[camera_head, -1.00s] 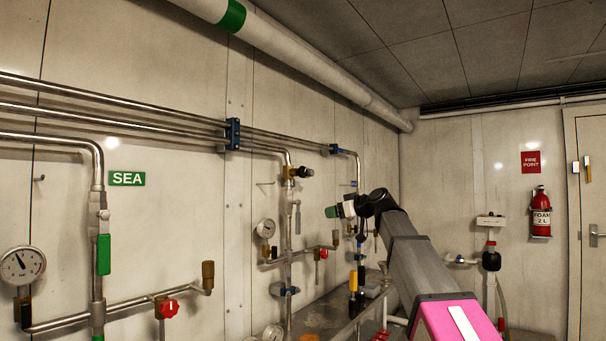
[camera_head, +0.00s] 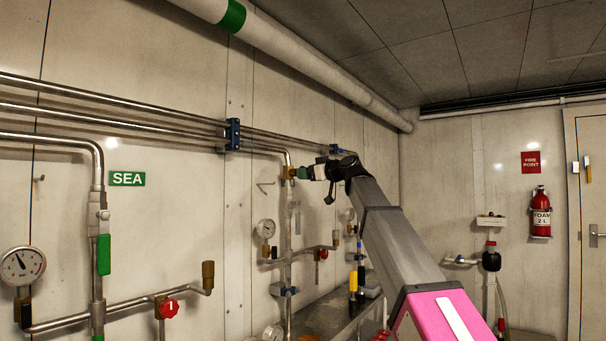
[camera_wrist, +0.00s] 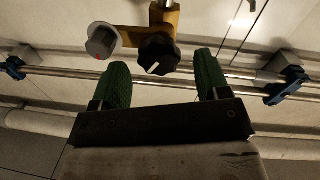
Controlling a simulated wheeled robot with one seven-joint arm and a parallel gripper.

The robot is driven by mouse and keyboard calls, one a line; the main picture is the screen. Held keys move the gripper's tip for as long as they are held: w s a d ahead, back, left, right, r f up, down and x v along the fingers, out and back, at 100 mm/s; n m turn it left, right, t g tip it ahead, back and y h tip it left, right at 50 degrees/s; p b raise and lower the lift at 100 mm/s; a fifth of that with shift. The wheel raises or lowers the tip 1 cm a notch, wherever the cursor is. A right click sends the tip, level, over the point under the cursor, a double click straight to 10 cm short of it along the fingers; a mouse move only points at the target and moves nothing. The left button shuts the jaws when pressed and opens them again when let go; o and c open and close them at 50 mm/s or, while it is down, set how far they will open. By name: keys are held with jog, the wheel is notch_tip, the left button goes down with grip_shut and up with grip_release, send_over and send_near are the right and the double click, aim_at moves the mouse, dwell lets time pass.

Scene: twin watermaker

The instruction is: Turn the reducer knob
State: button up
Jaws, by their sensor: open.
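The black reducer knob (camera_wrist: 158,55) with a white pointer mark sits on a brass body (camera_wrist: 166,18) in the wrist view. My gripper (camera_wrist: 161,66) is open, with one green fingertip on each side of the knob in that view. A gap shows between the knob and each fingertip; how deep the knob sits between them I cannot tell. In the head view, my gripper (camera_head: 303,172) is at the brass reducer body (camera_head: 289,172) on the vertical pipe. Its fingers hide the knob there.
A grey round part (camera_wrist: 102,40) with a red mark sits beside the knob, close to the left finger. Steel pipes with blue clamps (camera_head: 233,134) run along the wall. A pressure gauge (camera_head: 266,229) and red valve handle (camera_head: 322,254) lie below my arm.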

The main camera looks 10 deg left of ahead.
jog(key=shift+x, duration=1.45)
jog(key=c, duration=0.9)
jog(key=shift+m, duration=0.3)
